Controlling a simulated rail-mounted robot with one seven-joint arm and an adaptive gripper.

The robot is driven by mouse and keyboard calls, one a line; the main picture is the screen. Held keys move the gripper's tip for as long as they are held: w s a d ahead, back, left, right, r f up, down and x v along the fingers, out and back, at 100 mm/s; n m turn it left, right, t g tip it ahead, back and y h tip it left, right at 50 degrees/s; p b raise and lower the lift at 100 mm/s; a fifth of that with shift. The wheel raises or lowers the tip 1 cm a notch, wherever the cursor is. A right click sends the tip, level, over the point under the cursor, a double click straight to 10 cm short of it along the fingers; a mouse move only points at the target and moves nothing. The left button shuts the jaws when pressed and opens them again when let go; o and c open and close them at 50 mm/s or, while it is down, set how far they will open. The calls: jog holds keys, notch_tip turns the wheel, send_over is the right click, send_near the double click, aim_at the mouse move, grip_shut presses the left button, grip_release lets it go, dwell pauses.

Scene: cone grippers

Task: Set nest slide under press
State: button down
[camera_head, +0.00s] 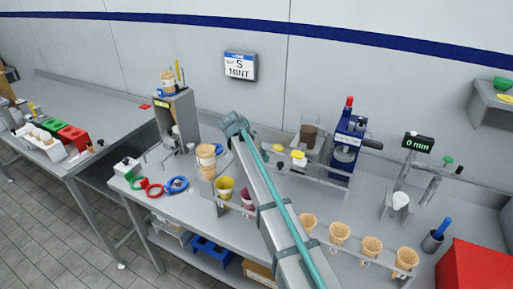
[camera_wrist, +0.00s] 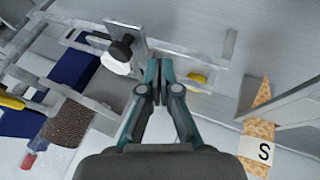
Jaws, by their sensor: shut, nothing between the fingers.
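A blue upright press-like unit (camera_head: 346,145) with a red top knob and a dark side handle stands at the back of the bench. Blue parts (camera_wrist: 75,66) also show at the left of the wrist view. A grey plate with a black-and-white knob (camera_wrist: 122,52) lies just left of my fingertips among grey rails; it may be the nest slide, but I cannot tell for sure. My gripper (camera_wrist: 159,72) is shut and empty beside this knob, apart from it. In the head view my arm hides part of the bench, and my fingertips cannot be made out.
A brown cup (camera_head: 309,136) stands left of the blue unit. Several waffle cones (camera_head: 340,232) sit in a front rack. A grey tower (camera_head: 177,118) stands at left, a red box (camera_head: 478,270) at right. A cone tagged S (camera_wrist: 258,145) is at the wrist view's right.

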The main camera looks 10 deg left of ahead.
aim_at(281, 172)
jog(key=d, duration=0.1)
jog(key=d+p, duration=0.1)
jog(key=d, duration=0.1)
jog(key=shift+s+f, duration=0.15)
jog(key=shift+s, duration=0.15)
jog(key=d, duration=0.1)
jog(key=s+d, duration=0.1)
jog(key=d, duration=0.1)
jog(key=d+b, duration=0.1)
jog(key=shift+s+d, duration=0.25)
jog(key=shift+s, duration=0.05)
jog(key=shift+w+a, duration=0.1)
